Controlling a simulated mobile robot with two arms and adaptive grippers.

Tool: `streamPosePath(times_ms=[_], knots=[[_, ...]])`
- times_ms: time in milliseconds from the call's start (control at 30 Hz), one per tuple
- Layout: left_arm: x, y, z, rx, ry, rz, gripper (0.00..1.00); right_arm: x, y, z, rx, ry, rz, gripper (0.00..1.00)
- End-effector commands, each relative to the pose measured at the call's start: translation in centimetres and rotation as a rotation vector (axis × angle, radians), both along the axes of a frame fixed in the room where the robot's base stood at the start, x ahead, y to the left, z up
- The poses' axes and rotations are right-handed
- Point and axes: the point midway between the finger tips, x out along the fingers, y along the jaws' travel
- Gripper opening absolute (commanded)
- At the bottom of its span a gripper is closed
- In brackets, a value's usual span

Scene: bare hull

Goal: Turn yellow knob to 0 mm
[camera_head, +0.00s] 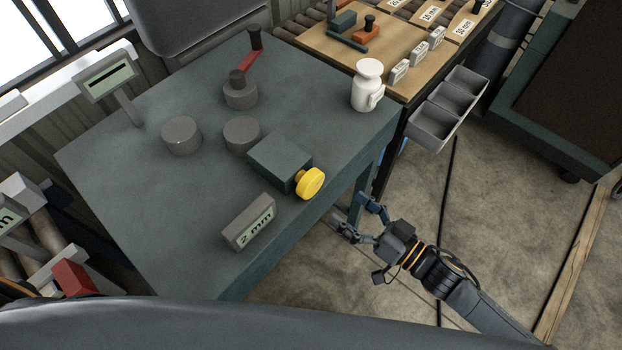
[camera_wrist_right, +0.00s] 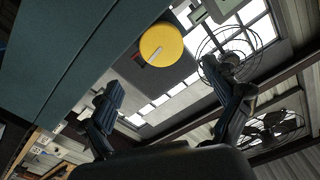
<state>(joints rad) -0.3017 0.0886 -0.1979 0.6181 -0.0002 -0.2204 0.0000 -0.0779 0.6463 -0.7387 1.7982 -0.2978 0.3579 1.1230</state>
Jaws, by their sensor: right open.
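The yellow knob (camera_head: 311,183) sits on the side of a dark teal box (camera_head: 279,161) near the front edge of the teal table (camera_head: 190,231). In the right wrist view the yellow knob (camera_wrist_right: 161,45) faces me, with a red-and-white pointer mark on its face. A grey display block (camera_head: 249,222) beside it reads "2 mm". My right gripper (camera_head: 354,214) is open and empty, off the table's front edge, to the lower right of the knob and apart from it. Its two fingers (camera_wrist_right: 172,103) also show in the right wrist view, below the knob. My left gripper is not seen.
Grey bins (camera_head: 434,127) hang off the wooden bench (camera_head: 385,43). The floor right of the table is mostly clear.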

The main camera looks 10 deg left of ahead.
Motion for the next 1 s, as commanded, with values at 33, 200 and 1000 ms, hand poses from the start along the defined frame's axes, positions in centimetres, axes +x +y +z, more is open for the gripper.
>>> streamPosePath(times_ms=[33,200,1000], knots=[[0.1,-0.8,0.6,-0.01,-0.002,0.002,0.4,0.7,1.1,0.4,0.004,-0.002,0.0,0.89],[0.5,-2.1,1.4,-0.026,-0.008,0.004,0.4,2.8,4.2,0.4,0.003,-0.001,0.0,0.89],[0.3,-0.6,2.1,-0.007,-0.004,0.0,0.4,5.7,8.6,0.0,-0.002,0.0,-0.001,0.73]])
